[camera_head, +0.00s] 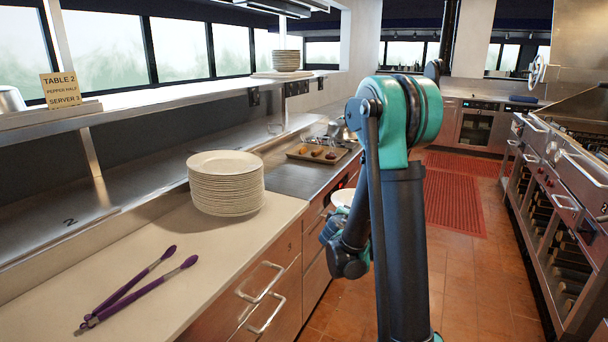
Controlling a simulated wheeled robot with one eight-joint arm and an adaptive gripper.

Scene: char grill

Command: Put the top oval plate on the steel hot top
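A tall stack of white oval plates (227,185) stands on the pale counter. The top plate (224,162) lies level on the stack. The steel hot top (297,182) is the dark metal surface just beyond the stack, at its right. My arm rises right of the counter and bends down, its wrist beside the drawer fronts. The end of the arm with my gripper (334,226) is mostly hidden, and its fingers cannot be made out. A white rounded thing (343,197) shows just above the wrist, partly behind my arm; whether it is held is unclear.
Purple-tipped tongs (137,290) lie on the counter in front of the stack. A tray with food pieces (318,153) sits at the hot top's far end. A shelf (150,98) runs above the counter, with another plate stack (286,60). The hot top's near part is bare.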

